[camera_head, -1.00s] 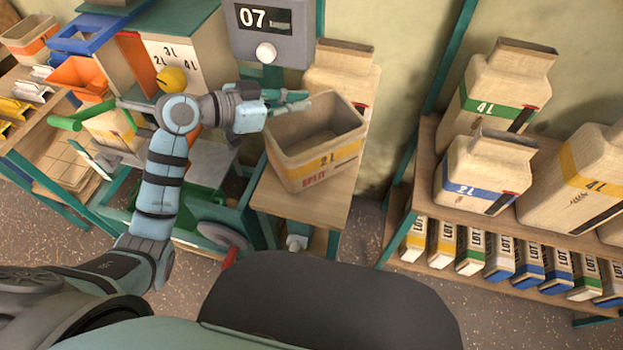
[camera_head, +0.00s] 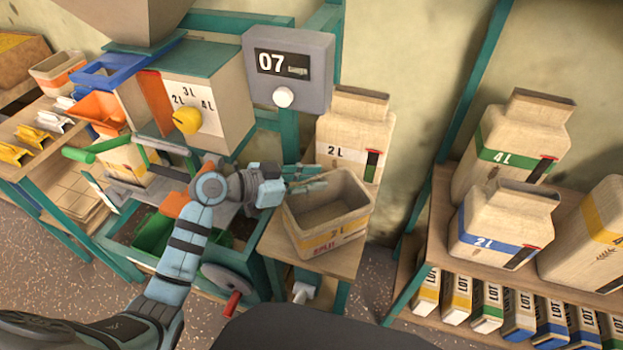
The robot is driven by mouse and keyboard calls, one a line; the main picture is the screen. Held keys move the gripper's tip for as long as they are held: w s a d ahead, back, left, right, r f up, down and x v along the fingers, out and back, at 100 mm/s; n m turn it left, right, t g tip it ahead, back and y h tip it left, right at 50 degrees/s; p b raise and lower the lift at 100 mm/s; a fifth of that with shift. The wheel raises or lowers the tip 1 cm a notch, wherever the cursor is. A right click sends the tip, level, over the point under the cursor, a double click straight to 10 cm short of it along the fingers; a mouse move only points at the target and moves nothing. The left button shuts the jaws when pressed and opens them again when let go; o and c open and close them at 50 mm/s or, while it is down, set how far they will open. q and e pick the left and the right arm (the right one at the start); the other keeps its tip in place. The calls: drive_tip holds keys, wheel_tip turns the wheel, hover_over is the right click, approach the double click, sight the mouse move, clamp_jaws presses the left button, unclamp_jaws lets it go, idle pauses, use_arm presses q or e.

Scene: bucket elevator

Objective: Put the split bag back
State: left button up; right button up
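The split bag (camera_head: 333,236) is an open-topped beige 2 L container with a yellow band and red "SPLIT" lettering. It sits upright on a small wooden stand below the display. My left gripper (camera_head: 316,180) is at the bag's far left rim, its two fingers apart and pointing right. I cannot tell whether a finger touches the rim. My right gripper is not in view.
A beige 2 L bag (camera_head: 352,135) stands just behind the split bag. The display box (camera_head: 290,70) reads 07. A yellow knob (camera_head: 186,121) is on the machine at left. A shelf (camera_head: 428,250) at right holds bags and several LOT boxes.

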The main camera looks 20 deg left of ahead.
use_arm(q)
drive_tip(key=shift+a+r, duration=0.1)
drive_tip(key=shift+r, duration=0.1)
drive_tip(key=v, duration=1.1)
drive_tip(key=shift+s+a, duration=0.2)
drive_tip(key=shift+s, duration=0.15)
